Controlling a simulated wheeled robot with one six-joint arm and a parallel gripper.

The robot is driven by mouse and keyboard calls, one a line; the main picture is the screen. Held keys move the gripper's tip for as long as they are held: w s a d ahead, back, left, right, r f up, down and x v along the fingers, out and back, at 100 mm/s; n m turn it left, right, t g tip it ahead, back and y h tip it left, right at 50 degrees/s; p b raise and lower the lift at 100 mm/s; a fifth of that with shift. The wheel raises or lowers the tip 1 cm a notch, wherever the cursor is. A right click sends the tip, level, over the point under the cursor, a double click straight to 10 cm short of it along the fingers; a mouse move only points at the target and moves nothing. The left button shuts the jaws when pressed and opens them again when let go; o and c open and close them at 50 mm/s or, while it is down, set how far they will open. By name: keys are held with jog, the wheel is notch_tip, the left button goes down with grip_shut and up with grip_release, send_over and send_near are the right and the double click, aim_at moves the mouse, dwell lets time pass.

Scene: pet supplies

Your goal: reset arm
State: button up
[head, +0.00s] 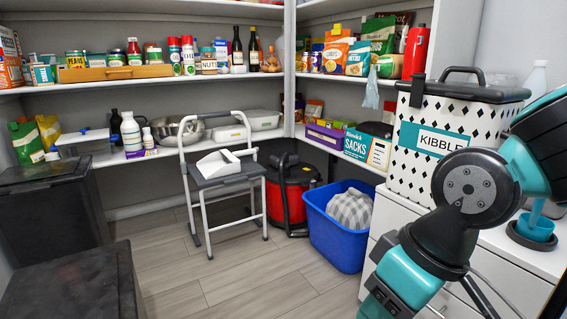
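My teal and black arm fills the right side of the head view, bent at a dark joint with a grey disc. It passes in front of the white kibble bin (408,150) and the white drawer cabinet (520,262). The lower end of the arm runs to the bottom edge of the picture. My gripper's fingers do not show, so I cannot see whether it holds anything.
A teal cup (536,228) stands on the cabinet right beside my arm. A blue bin (335,238) with cloth, a red and black canister (291,190) and a step stool (222,180) stand on the floor. Dark boxes (72,285) stand at left. Middle floor is clear.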

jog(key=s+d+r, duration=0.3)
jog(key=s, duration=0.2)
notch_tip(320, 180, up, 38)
jog(key=p, duration=3.8)
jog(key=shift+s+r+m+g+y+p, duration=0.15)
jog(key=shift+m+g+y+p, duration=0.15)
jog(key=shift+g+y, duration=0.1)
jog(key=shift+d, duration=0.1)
